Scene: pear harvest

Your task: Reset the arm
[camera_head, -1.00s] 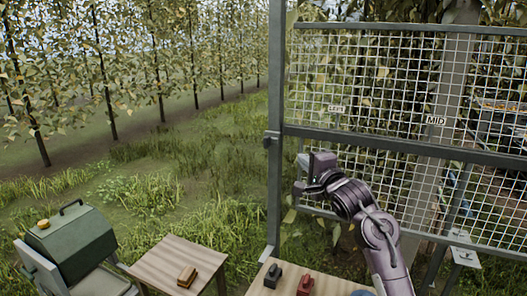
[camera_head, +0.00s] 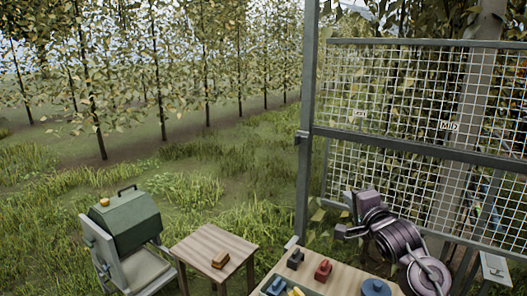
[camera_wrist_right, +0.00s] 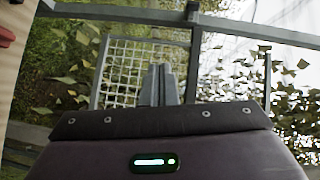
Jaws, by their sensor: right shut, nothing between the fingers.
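My right arm comes in from the lower right in the head view, in front of the wire mesh panel. Its gripper (camera_head: 347,217) is above the back of the right wooden table. In the right wrist view the two grey fingers of the right gripper (camera_wrist_right: 159,86) stand together, shut, with nothing between them. They point toward the mesh and a metal rail. My left gripper is in neither view.
A wire mesh panel (camera_head: 400,88) in a metal frame stands close behind my right arm. The right table (camera_head: 340,279) holds a dark object (camera_head: 295,259), a red object (camera_head: 323,270) and a blue one (camera_head: 376,288). A small table (camera_head: 208,240) and a green box (camera_head: 126,219) on a chair stand left.

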